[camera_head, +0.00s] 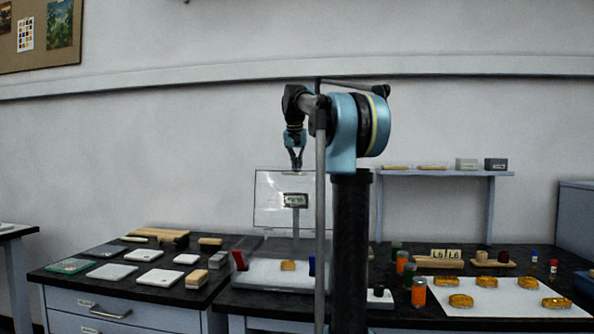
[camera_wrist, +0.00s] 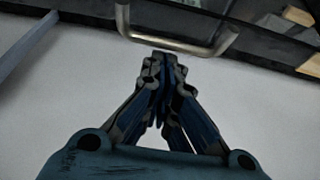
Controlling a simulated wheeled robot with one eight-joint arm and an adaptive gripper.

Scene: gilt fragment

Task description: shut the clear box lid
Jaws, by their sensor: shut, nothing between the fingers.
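The clear box lid (camera_head: 267,190) stands raised, nearly upright, at the back of the box in the head view. The box's pale base (camera_head: 262,272) sits on the dark bench, with a small amber piece (camera_head: 287,266) in it. My gripper (camera_head: 297,166) points down at the lid's top edge, its fingers shut and empty; whether they touch the lid is unclear. In the wrist view, my shut fingertips (camera_wrist: 163,57) are close below a metal bar handle (camera_wrist: 175,45). What the handle is fixed to is hard to tell. My arm and column hide the box's right side.
A red piece (camera_head: 240,260) and a blue piece (camera_head: 311,265) stand at the box's sides. Orange jars (camera_head: 418,291) and a white sheet (camera_head: 505,298) with several amber pieces are at right. White tiles (camera_head: 158,278) and wooden blocks (camera_head: 197,279) lie at left.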

